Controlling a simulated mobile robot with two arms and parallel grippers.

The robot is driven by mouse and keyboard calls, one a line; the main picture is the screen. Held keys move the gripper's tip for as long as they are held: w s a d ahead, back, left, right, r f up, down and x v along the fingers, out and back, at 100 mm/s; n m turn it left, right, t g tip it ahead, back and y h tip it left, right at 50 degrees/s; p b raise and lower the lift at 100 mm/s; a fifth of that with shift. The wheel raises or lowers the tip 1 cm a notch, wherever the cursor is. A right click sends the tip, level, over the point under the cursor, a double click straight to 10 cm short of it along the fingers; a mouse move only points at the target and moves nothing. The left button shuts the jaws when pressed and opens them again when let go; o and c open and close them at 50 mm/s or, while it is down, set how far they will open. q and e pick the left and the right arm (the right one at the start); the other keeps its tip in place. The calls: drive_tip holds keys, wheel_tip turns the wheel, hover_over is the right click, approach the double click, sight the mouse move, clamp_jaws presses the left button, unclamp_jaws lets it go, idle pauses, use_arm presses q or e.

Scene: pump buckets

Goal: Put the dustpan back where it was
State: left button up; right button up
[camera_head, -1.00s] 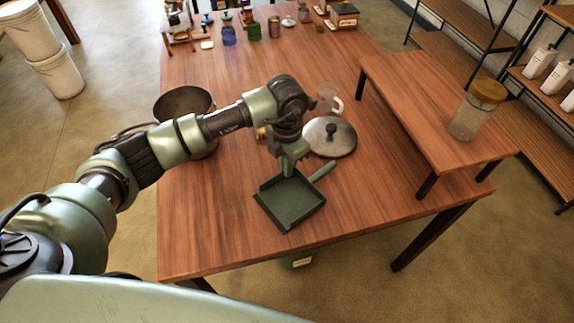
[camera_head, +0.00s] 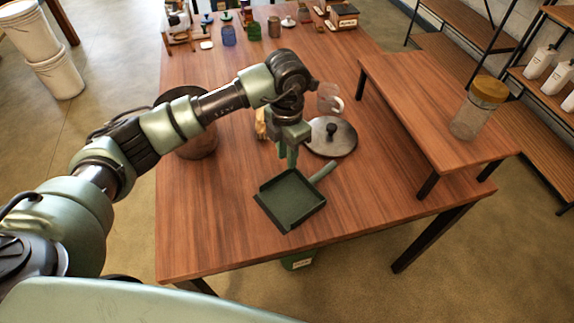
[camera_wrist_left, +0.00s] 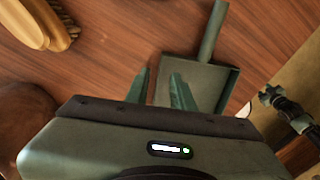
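The green dustpan (camera_head: 290,203) lies on the wooden table near its front edge, its handle pointing to the back right. It also shows in the left wrist view (camera_wrist_left: 208,78), with its handle toward the top. My left gripper (camera_head: 287,163) is above and behind the dustpan's back wall. In the left wrist view its two fingers (camera_wrist_left: 158,80) are apart with nothing between them.
A metal lid (camera_head: 331,138) and a glass mug (camera_head: 329,98) stand behind the dustpan. A dark pot (camera_head: 197,142) is partly hidden by my arm. A brush (camera_wrist_left: 40,25) lies nearby. A raised shelf (camera_head: 430,110) holds a jar (camera_head: 470,117). The table's front left is clear.

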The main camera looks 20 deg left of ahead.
use_arm(q)
wheel_tip(320, 180, up, 7)
drive_tip(key=shift+b, duration=0.45)
drive_tip(key=shift+f, duration=0.1)
